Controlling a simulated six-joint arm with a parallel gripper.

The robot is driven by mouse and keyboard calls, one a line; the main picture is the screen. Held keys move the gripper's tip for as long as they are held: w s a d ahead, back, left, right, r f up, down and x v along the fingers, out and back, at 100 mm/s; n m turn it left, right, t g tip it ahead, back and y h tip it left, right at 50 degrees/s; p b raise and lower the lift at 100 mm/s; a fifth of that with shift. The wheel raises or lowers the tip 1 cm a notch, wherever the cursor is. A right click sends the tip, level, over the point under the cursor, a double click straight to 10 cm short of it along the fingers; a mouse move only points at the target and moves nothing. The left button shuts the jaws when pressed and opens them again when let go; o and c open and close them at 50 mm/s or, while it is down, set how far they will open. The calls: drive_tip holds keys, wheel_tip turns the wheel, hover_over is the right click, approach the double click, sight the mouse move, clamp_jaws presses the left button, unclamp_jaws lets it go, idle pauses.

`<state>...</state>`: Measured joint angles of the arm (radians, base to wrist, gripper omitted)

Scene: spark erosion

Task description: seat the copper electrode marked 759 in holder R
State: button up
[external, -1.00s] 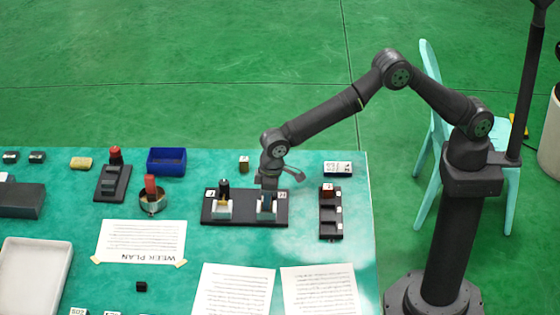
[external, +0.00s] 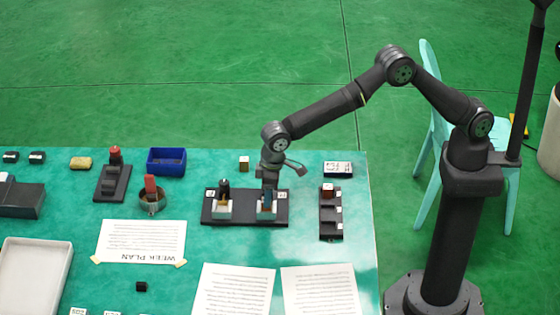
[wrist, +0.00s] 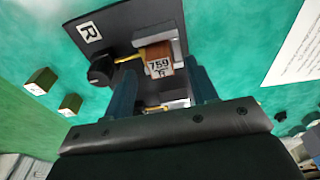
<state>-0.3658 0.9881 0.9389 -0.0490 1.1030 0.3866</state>
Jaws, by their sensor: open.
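The copper electrode marked 759 (wrist: 158,60) stands in the grey holder beside the R label (wrist: 89,32) in the wrist view. Grey walls flank it and a yellow pin points at it from a black knob (wrist: 101,70). I cannot tell how deep it sits. My gripper (wrist: 161,78) is open, its blue fingers apart on either side of the electrode in the picture, with the electrode slightly beyond their tips. In the external view my gripper (external: 267,202) is over the right-hand holder of the black base (external: 243,215) and hides most of it.
The left-hand holder (external: 218,213) with a black knob stands close by on the same base. A dark slotted rack (external: 331,225) with a reddish block (external: 327,190) is to the right. A blue bin (external: 166,162) and a small block (external: 244,162) are behind. Papers (external: 235,290) lie in front.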

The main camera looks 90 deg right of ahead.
wheel_tip(320, 180, up, 15)
drive_tip(key=s, duration=0.1)
drive_tip(key=shift+s+f, duration=0.15)
drive_tip(key=shift+s, duration=0.25)
drive_tip(key=f, duration=0.5)
drive_tip(key=w+f, duration=0.1)
drive_tip(key=f, duration=0.5)
drive_tip(key=w+f, duration=0.1)
drive_tip(key=f, duration=0.5)
drive_tip(key=shift+f, duration=0.2)
drive_tip(key=shift+r, duration=0.15)
